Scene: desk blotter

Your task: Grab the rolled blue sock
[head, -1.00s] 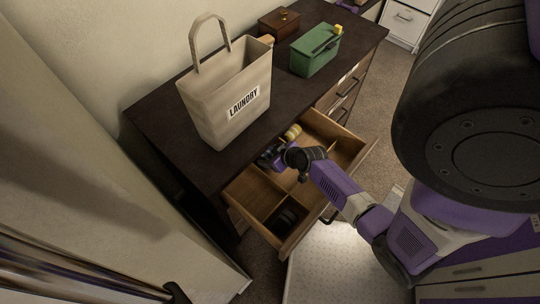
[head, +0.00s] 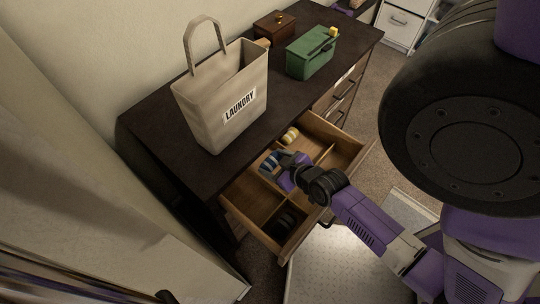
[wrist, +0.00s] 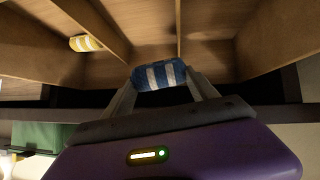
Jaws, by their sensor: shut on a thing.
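The rolled blue sock (wrist: 159,75), blue with white stripes, sits between the fingertips of my gripper (wrist: 160,86) in the wrist view. The gripper is shut on it. In the head view the sock (head: 268,161) shows at the end of my gripper (head: 277,170), over the open drawer (head: 262,188). The wrist and hand partly cover the drawer's middle there. I cannot tell exactly how high the sock is above the drawer floor.
A yellow-and-white rolled sock (head: 290,135) lies in a back compartment; dark rolled items (head: 288,222) lie in the front one. Wooden dividers and drawer walls surround the gripper. A laundry bag (head: 222,105) and green box (head: 312,52) stand on the dresser top.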

